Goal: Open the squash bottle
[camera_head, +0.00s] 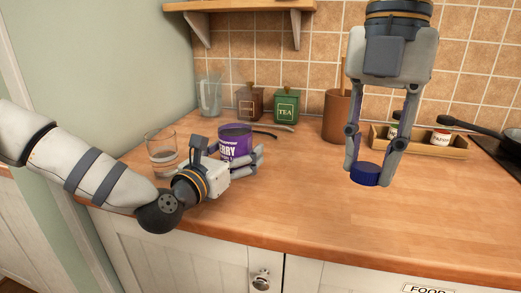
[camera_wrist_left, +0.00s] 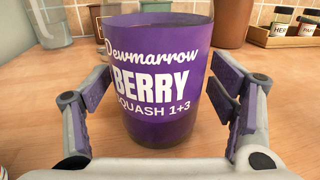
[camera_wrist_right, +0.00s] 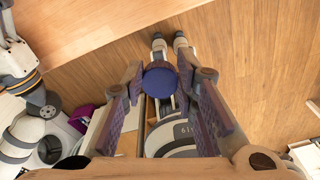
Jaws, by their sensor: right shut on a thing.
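The squash bottle (camera_head: 235,142) is a purple container lettered "Dewmarrow Berry Squash 1+3", upright on the wooden counter. It fills the middle of the left wrist view (camera_wrist_left: 155,85), and no cap shows on its top. My left gripper (camera_head: 250,163) is open, with one finger on each side of the bottle and small gaps between. My right gripper (camera_head: 370,170) is shut on a round dark blue cap (camera_head: 364,175), held in the air right of the bottle. The cap also shows between the fingertips in the right wrist view (camera_wrist_right: 160,80).
A glass (camera_head: 161,150) stands left of the bottle, close to my left arm. A jar rack (camera_head: 420,141) and a pan (camera_head: 485,130) are at right. The front right counter is clear.

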